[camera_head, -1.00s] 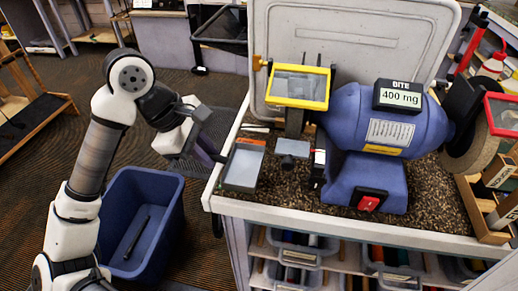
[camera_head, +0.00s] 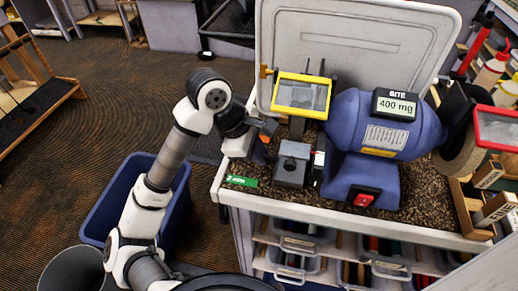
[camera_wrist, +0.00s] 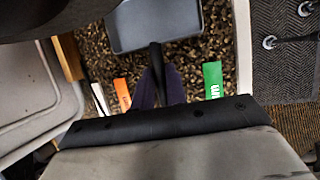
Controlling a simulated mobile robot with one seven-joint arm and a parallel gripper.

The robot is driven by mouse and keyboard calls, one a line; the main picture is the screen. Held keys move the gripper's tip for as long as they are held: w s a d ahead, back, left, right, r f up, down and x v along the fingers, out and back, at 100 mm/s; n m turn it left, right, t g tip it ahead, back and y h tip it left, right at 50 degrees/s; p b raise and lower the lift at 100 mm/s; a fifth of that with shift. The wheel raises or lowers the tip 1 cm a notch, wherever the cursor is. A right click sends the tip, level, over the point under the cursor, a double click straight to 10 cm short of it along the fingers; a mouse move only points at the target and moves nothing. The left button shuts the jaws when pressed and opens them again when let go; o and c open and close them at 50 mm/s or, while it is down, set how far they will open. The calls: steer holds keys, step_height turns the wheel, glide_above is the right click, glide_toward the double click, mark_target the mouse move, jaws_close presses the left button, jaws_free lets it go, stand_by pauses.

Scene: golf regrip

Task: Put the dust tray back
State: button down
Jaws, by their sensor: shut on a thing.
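The dust tray (camera_head: 290,178) is a shallow grey pan at the front left of the blue grinder (camera_head: 366,130), beneath the small grey tool rest (camera_head: 293,149). In the wrist view the tray (camera_wrist: 155,26) shows its flat inside, with a dark handle (camera_wrist: 156,58) pointing to my gripper. My gripper's purple fingers (camera_wrist: 160,88) are shut on this handle. In the head view my gripper (camera_head: 264,152) is at the tray's left and mostly hidden by the wrist. I cannot tell whether the tray rests on the bench surface.
A green item (camera_head: 242,181) lies at the bench's left front corner. An orange item (camera_wrist: 122,94) lies close to my fingers. The yellow-framed shield (camera_head: 301,95) stands above the tool rest. A blue bin (camera_head: 110,205) is on the floor at left.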

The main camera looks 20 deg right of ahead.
steer(key=shift+f+b, duration=0.2)
steer(key=shift+b, duration=0.15)
steer(key=c, duration=1.4)
jaws_free()
steer(key=shift+c, duration=0.2)
steer(key=shift+r, duration=0.1)
steer(key=shift+r+p, duration=0.15)
steer(key=shift+p, duration=0.2)
steer(key=b+v, duration=0.2)
steer(key=v, duration=1)
